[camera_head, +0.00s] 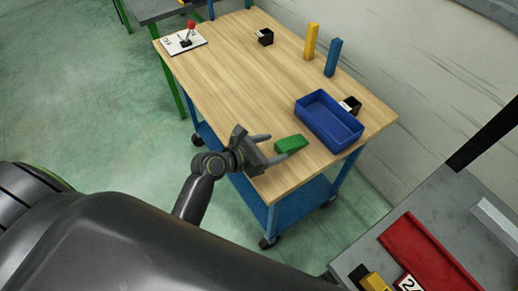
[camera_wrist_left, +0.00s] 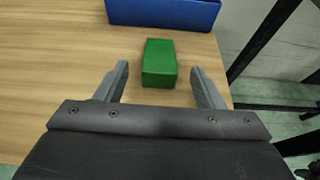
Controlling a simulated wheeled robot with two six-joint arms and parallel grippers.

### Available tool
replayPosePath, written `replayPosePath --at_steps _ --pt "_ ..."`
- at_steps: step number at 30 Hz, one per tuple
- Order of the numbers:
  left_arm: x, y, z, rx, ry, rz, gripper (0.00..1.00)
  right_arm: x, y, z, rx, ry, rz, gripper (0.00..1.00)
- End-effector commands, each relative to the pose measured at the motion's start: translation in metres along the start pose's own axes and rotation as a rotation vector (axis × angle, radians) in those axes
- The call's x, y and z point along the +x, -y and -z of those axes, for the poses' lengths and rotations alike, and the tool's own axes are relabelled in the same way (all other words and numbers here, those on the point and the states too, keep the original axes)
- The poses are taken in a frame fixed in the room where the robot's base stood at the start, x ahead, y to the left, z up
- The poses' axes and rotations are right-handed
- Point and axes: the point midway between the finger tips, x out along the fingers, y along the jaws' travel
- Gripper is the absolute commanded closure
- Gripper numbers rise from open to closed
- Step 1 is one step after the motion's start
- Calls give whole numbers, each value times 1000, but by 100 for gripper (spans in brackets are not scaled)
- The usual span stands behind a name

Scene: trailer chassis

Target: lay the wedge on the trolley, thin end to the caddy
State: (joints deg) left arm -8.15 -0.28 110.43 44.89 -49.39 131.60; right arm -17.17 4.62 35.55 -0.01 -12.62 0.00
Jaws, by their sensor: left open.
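The green wedge (camera_head: 291,143) lies on the wooden top of the trolley (camera_head: 235,75), near its front edge. In the left wrist view the wedge (camera_wrist_left: 159,58) shows a tall face toward my gripper, and its far end points at the blue caddy (camera_wrist_left: 165,14). The wedge and the caddy are apart, with bare wood between them. The caddy (camera_head: 329,122) is an open box near the right end of the trolley. My left gripper (camera_head: 277,147) is open, its fingers on either side of the wedge's near end, apart from it. My right gripper is not in view.
A yellow block (camera_head: 310,42) and a blue block (camera_head: 333,57) stand upright at the back. A black cup (camera_head: 265,37) and a red-knobbed joystick on a white plate (camera_head: 184,41) are farther left. A grey bench with a red tray (camera_head: 425,252) is at right. The trolley's middle is clear.

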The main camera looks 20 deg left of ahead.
Motion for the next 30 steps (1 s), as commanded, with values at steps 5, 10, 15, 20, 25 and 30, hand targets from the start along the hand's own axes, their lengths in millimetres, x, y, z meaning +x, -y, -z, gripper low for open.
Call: replayPosePath --at_steps 5,10,15,20,25,30 --pt "-31 0 1 3 -3 0 38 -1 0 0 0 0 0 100" --pt "-45 0 0 1 -2 1 38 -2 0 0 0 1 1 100" --pt "-48 0 0 0 0 2 38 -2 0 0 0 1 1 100" --pt "-47 0 0 0 0 2 38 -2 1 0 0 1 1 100" --pt "-47 0 0 0 0 1 38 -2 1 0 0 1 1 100" --pt "-47 0 0 0 0 1 38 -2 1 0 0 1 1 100"
